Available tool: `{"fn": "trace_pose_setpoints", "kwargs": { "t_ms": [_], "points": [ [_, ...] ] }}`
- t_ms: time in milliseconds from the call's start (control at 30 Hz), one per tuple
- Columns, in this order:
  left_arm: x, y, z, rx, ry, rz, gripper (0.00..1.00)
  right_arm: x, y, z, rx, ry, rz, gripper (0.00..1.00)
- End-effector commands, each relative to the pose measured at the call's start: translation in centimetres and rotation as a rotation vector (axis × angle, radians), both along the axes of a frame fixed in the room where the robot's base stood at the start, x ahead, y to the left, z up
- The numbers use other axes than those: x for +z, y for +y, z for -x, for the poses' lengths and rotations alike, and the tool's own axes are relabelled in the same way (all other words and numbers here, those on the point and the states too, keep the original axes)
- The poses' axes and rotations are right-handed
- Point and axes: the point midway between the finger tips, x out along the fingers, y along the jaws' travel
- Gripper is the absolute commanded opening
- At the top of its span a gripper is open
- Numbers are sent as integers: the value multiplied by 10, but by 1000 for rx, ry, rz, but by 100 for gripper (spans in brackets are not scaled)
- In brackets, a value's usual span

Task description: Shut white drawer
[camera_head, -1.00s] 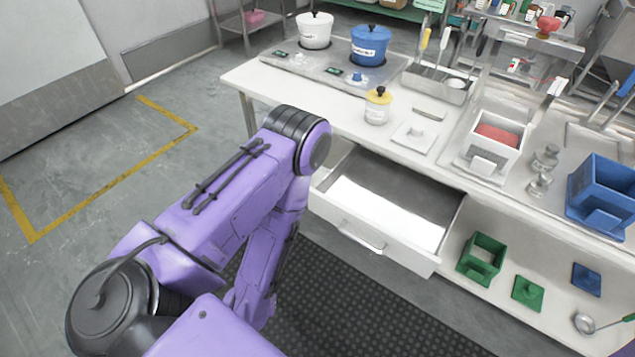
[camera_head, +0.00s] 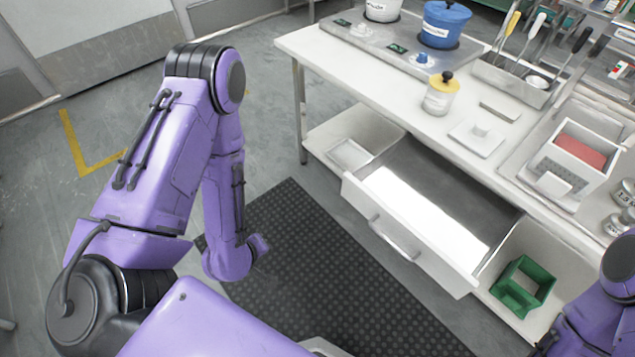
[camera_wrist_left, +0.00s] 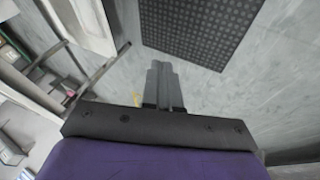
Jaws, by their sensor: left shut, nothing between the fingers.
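The white drawer (camera_head: 362,214) is pulled out from under the white table, with its metal-floored inside showing. Its metal bar handle (camera_head: 393,238) is on the front face. My left arm stands at the left in the head view, apart from the drawer, with floor between them. My left gripper (camera_wrist_left: 164,87) shows in the left wrist view, its fingers together and empty, with floor behind. I cannot make out its fingers in the head view. Part of my right arm shows at the lower right edge of the head view; its gripper is out of sight.
The white table (camera_head: 330,50) carries pots, a yellow-lidded jar (camera_head: 440,95) and a white box with red contents (camera_head: 580,150). A green box (camera_head: 522,287) is on the lower shelf right of the drawer. A dark mat (camera_head: 330,270) covers the floor in front.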

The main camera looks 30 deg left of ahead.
Motion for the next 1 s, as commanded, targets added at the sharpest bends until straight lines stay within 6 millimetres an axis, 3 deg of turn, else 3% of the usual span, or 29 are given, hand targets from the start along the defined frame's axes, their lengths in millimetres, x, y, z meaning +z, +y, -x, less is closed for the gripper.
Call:
{"fn": "trace_pose_setpoints", "kwargs": {
  "t_ms": [33, 100, 233, 300, 400, 500, 667, 1000],
  "points": [
    [-30, 4, -29, 167, -135, 176, 0, -53, 0, 0, 0, 1, 0, 43],
    [-31, 2, -60, 381, -304, 492, 0, -88, 0, 1, 0, 1, 0, 43],
    [-16, -12, -95, 653, -484, 1121, 0, -140, 0, 0, 0, 1, 0, 43],
    [-5, -23, -102, 725, -503, 1422, 0, -159, 0, 0, 0, 1, 0, 43],
    [12, -36, -106, 764, -472, 1737, 0, -175, 0, 0, 0, 1, 0, 43],
    [23, -44, -106, 770, -433, 1900, 0, -181, 0, 0, 0, 0, 0, 43],
    [25, -51, -119, 767, -417, 1945, 0, -194, 0, 0, 0, 0, 0, 43],
    [24, -74, -184, 768, -414, 1934, 0, -228, 0, 0, 0, 0, 0, 43]
  ]
}}
